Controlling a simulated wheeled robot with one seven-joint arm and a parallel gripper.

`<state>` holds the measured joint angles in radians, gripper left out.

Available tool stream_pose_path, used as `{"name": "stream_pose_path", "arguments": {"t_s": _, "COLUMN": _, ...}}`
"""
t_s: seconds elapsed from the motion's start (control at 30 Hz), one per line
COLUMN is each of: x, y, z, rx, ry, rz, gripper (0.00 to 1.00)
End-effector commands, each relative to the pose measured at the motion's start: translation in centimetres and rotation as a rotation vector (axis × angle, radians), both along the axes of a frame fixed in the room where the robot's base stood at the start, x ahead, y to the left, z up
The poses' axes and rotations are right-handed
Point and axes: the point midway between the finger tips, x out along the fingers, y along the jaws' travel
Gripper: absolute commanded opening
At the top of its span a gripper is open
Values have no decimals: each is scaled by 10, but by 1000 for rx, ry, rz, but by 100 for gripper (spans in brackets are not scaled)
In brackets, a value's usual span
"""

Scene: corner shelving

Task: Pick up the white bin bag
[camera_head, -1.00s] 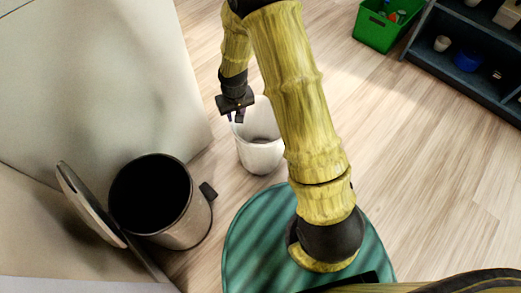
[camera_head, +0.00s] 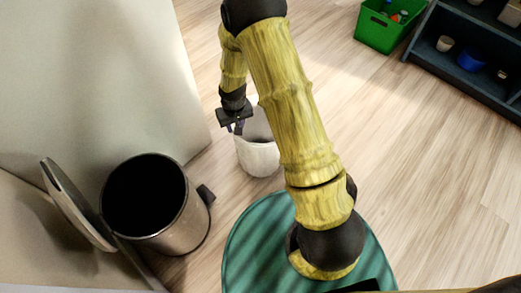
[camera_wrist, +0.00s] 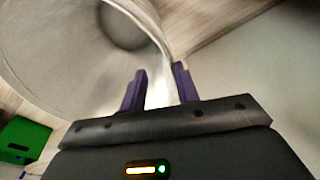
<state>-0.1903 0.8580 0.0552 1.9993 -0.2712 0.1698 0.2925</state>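The white bin bag (camera_head: 258,158) stands upright on the floor as an open, round, bin-shaped thing, partly hidden behind my arm in the head view. My gripper (camera_head: 238,128) is at its left rim, pointing down. In the wrist view, the bag's wide mouth and pale inner wall (camera_wrist: 60,50) fill the upper left. The two purple fingers of my gripper (camera_wrist: 160,72) are apart, with the bag's rim showing between them. I cannot tell whether either finger touches it.
A metal pedal bin (camera_head: 172,228) with its lid open stands at the left, by a pale wall (camera_head: 100,80). A green crate (camera_head: 380,32) and a dark shelf (camera_head: 465,70) with small items are at the upper right. The wooden floor between is clear.

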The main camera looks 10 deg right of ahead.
Motion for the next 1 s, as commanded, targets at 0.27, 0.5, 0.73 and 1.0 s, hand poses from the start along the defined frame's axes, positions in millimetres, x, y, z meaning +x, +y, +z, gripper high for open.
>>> {"name": "stream_pose_path", "arguments": {"t_s": 0.27, "x": 2, "y": 6, "z": -38, "rx": 0, "ry": 1, "rz": 1, "gripper": 31}}
{"name": "stream_pose_path", "arguments": {"t_s": 0.5, "x": 4, "y": 6, "z": -47, "rx": 0, "ry": 0, "rz": 0, "gripper": 31}}
{"name": "stream_pose_path", "arguments": {"t_s": 0.73, "x": 4, "y": 6, "z": -46, "rx": 0, "ry": 0, "rz": 0, "gripper": 31}}
{"name": "stream_pose_path", "arguments": {"t_s": 1.0, "x": 4, "y": 6, "z": -46, "rx": 0, "ry": 0, "rz": 0, "gripper": 23}}
